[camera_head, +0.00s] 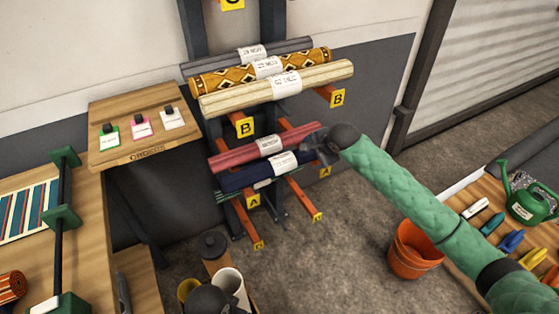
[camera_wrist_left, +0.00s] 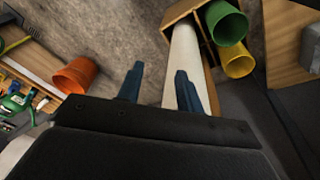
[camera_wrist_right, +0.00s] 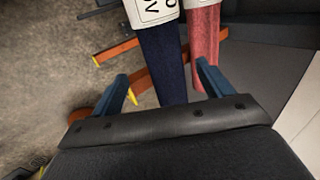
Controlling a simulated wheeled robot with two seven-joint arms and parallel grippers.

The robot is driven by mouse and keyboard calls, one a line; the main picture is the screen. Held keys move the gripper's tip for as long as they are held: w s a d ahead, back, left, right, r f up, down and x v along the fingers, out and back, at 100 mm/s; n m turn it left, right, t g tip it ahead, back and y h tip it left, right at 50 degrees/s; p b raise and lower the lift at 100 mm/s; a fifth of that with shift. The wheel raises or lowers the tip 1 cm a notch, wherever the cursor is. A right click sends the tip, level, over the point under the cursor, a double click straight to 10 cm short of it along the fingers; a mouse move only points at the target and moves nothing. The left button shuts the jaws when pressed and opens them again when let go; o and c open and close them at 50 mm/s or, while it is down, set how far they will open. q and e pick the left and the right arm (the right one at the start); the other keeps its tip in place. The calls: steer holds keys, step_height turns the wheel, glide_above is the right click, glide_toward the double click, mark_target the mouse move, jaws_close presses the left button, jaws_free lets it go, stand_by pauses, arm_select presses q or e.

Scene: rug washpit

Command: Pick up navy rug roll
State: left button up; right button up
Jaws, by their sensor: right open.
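The navy rug roll (camera_head: 240,178) lies on the low rack arms marked A, with a white label around it. In the right wrist view the navy rug roll (camera_wrist_right: 162,62) runs between the fingers in the picture. My right gripper (camera_head: 316,149) is open at the roll's right end and hides that end. In the right wrist view the right gripper (camera_wrist_right: 164,78) shows both fingers apart; I cannot tell whether they touch the roll. My left gripper (camera_wrist_left: 158,80) is open and empty, above the floor near a box of tubes.
A red rug roll (camera_head: 236,155) lies just behind the navy one, close to a right finger. Patterned (camera_head: 215,80) and cream (camera_head: 235,98) rolls rest on the arms above. An orange bucket (camera_head: 413,252) stands on the floor beneath my right arm.

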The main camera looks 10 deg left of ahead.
mark_target(310, 153)
steer(key=shift+x, duration=0.9)
steer(key=shift+w+a+f+p, duration=0.1)
steer(key=shift+w+f+p, duration=0.1)
steer(key=shift+w+p, duration=0.25)
steer(key=x, duration=0.3)
steer(key=shift+w+p, duration=0.15)
steer(key=shift+p, duration=0.15)
steer(key=shift+w+f, duration=0.25)
steer(key=shift+f, duration=0.15)
steer(key=c, duration=1.3)
arm_select(q)
steer(key=f, duration=0.2)
steer(key=w, duration=0.1)
steer(key=shift+a+f, duration=0.35)
steer(key=shift+f, duration=0.05)
arm_select(e)
steer(key=shift+c, duration=0.7)
steer(key=shift+r, duration=0.15)
